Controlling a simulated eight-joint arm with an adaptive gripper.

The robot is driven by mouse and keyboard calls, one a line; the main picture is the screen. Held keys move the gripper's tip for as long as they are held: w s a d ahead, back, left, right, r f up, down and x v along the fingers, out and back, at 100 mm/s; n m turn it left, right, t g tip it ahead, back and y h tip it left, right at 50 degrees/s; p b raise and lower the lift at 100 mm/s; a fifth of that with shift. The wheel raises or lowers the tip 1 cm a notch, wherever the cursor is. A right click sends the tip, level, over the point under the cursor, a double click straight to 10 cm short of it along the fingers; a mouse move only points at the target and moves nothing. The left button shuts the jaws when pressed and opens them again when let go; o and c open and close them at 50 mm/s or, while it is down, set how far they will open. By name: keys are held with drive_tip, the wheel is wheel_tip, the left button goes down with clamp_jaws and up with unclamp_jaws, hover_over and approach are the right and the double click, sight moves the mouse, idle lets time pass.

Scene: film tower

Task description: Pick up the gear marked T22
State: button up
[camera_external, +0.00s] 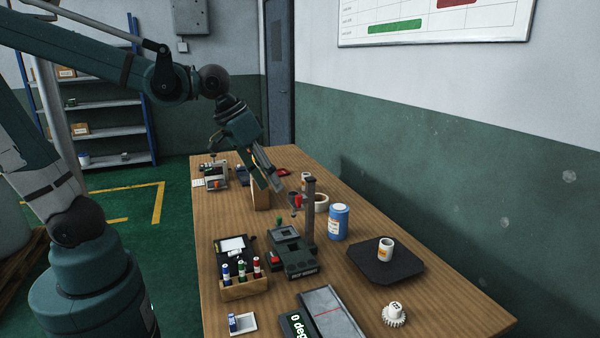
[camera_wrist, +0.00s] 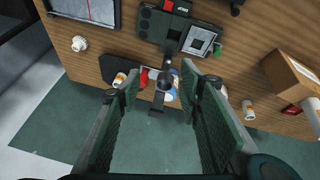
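A white gear (camera_external: 394,314) with a toothed rim and a raised hub lies on the near right of the wooden table. Dark marking shows on its hub, too small to read. The gear also shows in the upper left of the wrist view (camera_wrist: 80,44). My gripper (camera_external: 277,187) is above the far half of the table, well away from the gear and pointing down at a tilt. In the wrist view my gripper's fingers (camera_wrist: 160,90) stand wide apart with nothing between the pads; the post and table items lie beyond them.
A device with an upright post (camera_external: 310,213) stands mid-table, with a blue bottle (camera_external: 338,222) beside it.

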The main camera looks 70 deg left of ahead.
drive_tip(key=w+d+n+g+p, duration=0.1)
drive_tip(key=w+d+n+p, duration=0.1)
drive_tip(key=w+d, duration=0.55)
drive_tip(key=n+g+p, duration=0.4)
drive_tip(key=n+p, duration=0.1)
drive_tip(key=p, duration=0.1)
hover_over(395, 306)
drive_tip(key=shift+y, duration=0.3)
drive_tip(key=f, duration=1.6)
drive_tip(key=shift+a+f, duration=0.25)
drive_tip(key=shift+a, duration=0.1)
drive_tip(key=shift+d+f, duration=0.3)
drive_tip(key=shift+f, duration=0.1)
drive_tip(key=shift+f, duration=0.1)
drive_tip(key=shift+f, duration=1.2)
drive_tip(key=shift+f, duration=0.1)
